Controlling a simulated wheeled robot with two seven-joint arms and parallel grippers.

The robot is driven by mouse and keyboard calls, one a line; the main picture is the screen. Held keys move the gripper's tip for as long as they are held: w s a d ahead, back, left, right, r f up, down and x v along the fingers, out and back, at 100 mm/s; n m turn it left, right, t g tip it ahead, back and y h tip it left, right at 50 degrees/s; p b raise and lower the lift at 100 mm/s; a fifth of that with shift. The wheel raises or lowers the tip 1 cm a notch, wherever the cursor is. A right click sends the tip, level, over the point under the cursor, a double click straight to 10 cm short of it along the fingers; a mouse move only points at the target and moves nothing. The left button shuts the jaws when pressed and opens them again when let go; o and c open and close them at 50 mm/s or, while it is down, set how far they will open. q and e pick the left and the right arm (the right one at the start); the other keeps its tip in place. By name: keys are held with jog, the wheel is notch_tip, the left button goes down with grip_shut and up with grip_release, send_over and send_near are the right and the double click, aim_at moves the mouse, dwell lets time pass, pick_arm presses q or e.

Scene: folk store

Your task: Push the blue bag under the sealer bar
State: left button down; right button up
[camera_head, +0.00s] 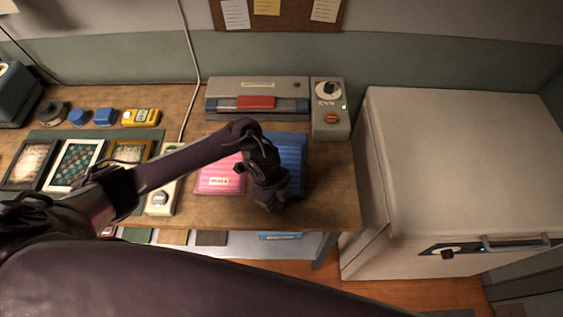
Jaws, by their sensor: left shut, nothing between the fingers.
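The blue bag (292,162) lies flat on the wooden table in front of the sealer. My left gripper hangs over its front left part and hides some of it. The sealer (222,88) is a grey machine at the back of the table with a red handle (256,102) on a dark sealer bar (287,105). The blue bag's far edge is close to the sealer's front; I cannot tell whether any of it is under the bar. My left gripper (270,203) is shut, near the bag's front edge. My right gripper is not in view.
A pink bag (219,180) lies left of the blue bag. A grey control box (331,120) with a dial stands right of the sealer. A power strip (162,196) and framed pieces (75,164) lie further left. A large chest freezer (460,165) stands right of the table.

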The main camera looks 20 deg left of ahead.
pick_arm(q)
jog(key=shift+w, duration=0.1)
jog(key=shift+w+a+b, duration=0.25)
jog(key=shift+w+b, duration=0.05)
jog(key=shift+w, duration=0.6)
jog(key=shift+w, duration=0.15)
jog(key=shift+w+a+b, duration=0.3)
jog(key=shift+w+b, duration=0.05)
jog(key=shift+w, duration=0.45)
jog(key=shift+w, duration=0.15)
jog(key=shift+w+a+b, duration=0.25)
jog(key=shift+w+b, duration=0.2)
jog(key=shift+w, duration=0.35)
jog(key=shift+w, duration=0.15)
